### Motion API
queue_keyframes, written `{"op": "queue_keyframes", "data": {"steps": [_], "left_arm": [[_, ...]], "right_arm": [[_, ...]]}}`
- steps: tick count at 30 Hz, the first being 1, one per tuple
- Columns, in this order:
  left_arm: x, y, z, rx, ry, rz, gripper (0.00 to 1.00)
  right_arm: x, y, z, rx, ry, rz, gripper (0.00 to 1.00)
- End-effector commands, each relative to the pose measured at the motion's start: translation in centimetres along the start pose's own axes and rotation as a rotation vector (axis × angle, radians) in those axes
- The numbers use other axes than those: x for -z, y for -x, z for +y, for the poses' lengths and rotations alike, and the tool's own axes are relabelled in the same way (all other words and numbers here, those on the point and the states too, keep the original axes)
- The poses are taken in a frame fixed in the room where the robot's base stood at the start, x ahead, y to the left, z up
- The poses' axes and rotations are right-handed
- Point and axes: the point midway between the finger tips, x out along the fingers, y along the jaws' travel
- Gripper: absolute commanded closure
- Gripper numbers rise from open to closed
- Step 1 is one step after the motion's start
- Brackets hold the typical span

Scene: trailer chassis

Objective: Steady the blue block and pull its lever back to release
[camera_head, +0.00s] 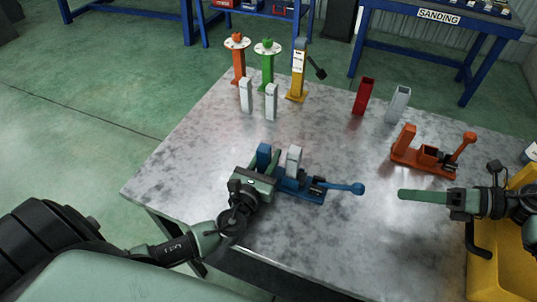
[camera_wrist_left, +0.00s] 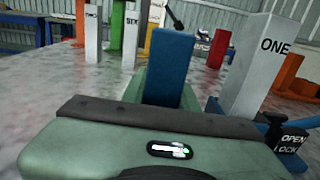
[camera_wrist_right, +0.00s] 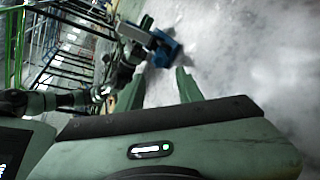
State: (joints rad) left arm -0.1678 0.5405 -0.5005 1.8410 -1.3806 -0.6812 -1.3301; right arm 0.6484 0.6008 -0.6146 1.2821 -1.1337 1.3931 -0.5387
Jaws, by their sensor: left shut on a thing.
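The blue block (camera_head: 303,192) lies on the metal table, with a blue upright post (camera_head: 264,152) at its left end and a ball-ended lever (camera_head: 345,187) reaching right. A light grey post marked ONE (camera_head: 293,160) stands in it; it also shows in the left wrist view (camera_wrist_left: 257,62). My left gripper (camera_head: 268,168) is shut on the blue upright post, which stands between its fingers in the left wrist view (camera_wrist_left: 167,62). My right gripper (camera_head: 403,194) is to the right of the lever ball, clear of it. Its fingers are apart and empty in the right wrist view (camera_wrist_right: 157,76).
An orange lever fixture (camera_head: 425,160) stands at the right, behind my right gripper. A red post (camera_head: 363,96) and a grey post (camera_head: 397,104) stand farther back. Orange, green and yellow stands (camera_head: 297,75) line the far left edge. The table front is clear.

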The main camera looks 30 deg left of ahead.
Motion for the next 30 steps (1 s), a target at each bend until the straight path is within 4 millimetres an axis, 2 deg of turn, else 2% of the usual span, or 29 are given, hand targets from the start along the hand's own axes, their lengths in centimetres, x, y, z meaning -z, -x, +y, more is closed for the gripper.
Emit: {"op": "queue_keyframes", "data": {"steps": [18,19,21,23,30], "left_arm": [[0.00,0.01,-0.03,0.001,0.001,0.000,1.00],[0.00,0.01,-0.03,0.001,0.001,0.000,1.00],[0.00,0.01,-0.03,0.001,0.001,0.000,1.00],[0.00,0.01,-0.03,0.001,0.001,0.000,1.00],[-0.02,0.01,-0.04,0.001,0.001,0.000,1.00]], "right_arm": [[0.00,0.00,0.00,0.000,0.000,0.000,0.64],[0.00,0.00,0.00,0.000,0.000,0.000,0.66],[0.00,0.00,0.00,0.000,0.000,0.000,0.86],[0.00,0.00,0.00,0.000,0.000,0.000,1.00],[-0.40,-0.69,0.67,0.008,0.044,0.045,1.00]]}}
